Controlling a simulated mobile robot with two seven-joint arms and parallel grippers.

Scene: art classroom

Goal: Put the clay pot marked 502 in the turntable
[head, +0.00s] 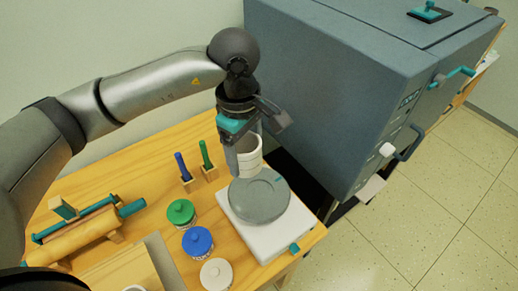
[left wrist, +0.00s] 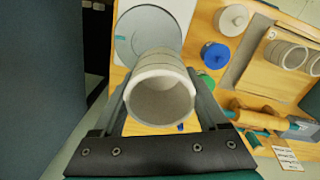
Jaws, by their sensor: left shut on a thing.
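My left gripper (head: 246,150) is shut on a pale clay pot (head: 250,160). The pot also shows in the left wrist view (left wrist: 160,75), between the two fingers with its open mouth toward the camera. No number can be read on it. The turntable is a grey round plate (head: 262,200) on a white square base (head: 290,232) at the table's right end. In the head view the pot is at the plate's back edge; whether it touches the plate I cannot tell. In the left wrist view the plate (left wrist: 135,40) lies partly behind the pot. My right gripper is not in view.
A green-lidded jar (head: 181,212), a blue-lidded jar (head: 197,241) and a white-lidded jar (head: 216,273) stand left of the turntable. Two upright tools in holders stand behind them. A large grey kiln-like cabinet (head: 320,90) stands close on the right. More pale pots show in the left wrist view (left wrist: 292,55).

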